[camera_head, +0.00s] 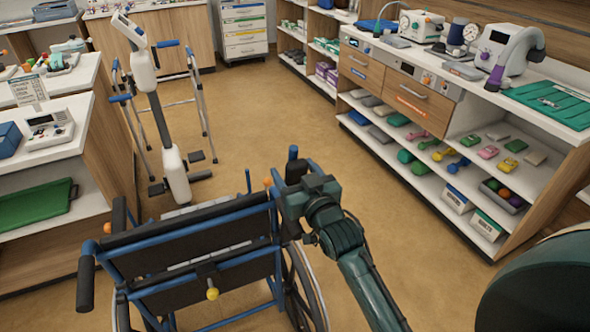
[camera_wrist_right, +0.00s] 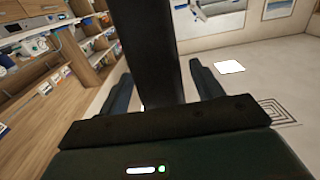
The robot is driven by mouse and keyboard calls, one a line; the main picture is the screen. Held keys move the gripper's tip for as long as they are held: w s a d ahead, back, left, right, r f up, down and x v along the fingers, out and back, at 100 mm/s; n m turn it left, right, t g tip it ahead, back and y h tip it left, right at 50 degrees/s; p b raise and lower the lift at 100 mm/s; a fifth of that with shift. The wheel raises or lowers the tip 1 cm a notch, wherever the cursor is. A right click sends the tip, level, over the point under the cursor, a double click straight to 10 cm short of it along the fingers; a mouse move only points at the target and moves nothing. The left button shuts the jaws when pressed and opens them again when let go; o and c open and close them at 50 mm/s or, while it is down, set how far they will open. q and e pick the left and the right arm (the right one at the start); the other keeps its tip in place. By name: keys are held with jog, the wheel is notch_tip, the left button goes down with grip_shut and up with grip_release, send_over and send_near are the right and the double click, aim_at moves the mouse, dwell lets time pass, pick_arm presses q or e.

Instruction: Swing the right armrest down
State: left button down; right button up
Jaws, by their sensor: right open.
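The wheelchair (camera_head: 190,250) stands in front of me, seen from behind, with a dark backrest and blue frame. Its left push handle (camera_head: 87,282) is black. My right gripper (camera_head: 290,185) is at the chair's upper right corner and hides much of the right armrest area there. A thin blue post (camera_head: 248,181) stands up beside it. In the right wrist view, a dark bar (camera_wrist_right: 150,45) rises between the two spread fingers, with gaps visible at their tips; I cannot tell whether it is the armrest or another chair part. My left gripper is out of view.
Shelves with a green tray (camera_head: 38,203) are at left. A long cabinet (camera_head: 430,110) with devices runs along the right. The floor (camera_head: 300,125) between is clear.

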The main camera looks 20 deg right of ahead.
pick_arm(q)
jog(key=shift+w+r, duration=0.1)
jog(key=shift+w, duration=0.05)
pick_arm(e)
jog(key=shift+w, duration=0.15)
jog(key=shift+c, duration=0.4)
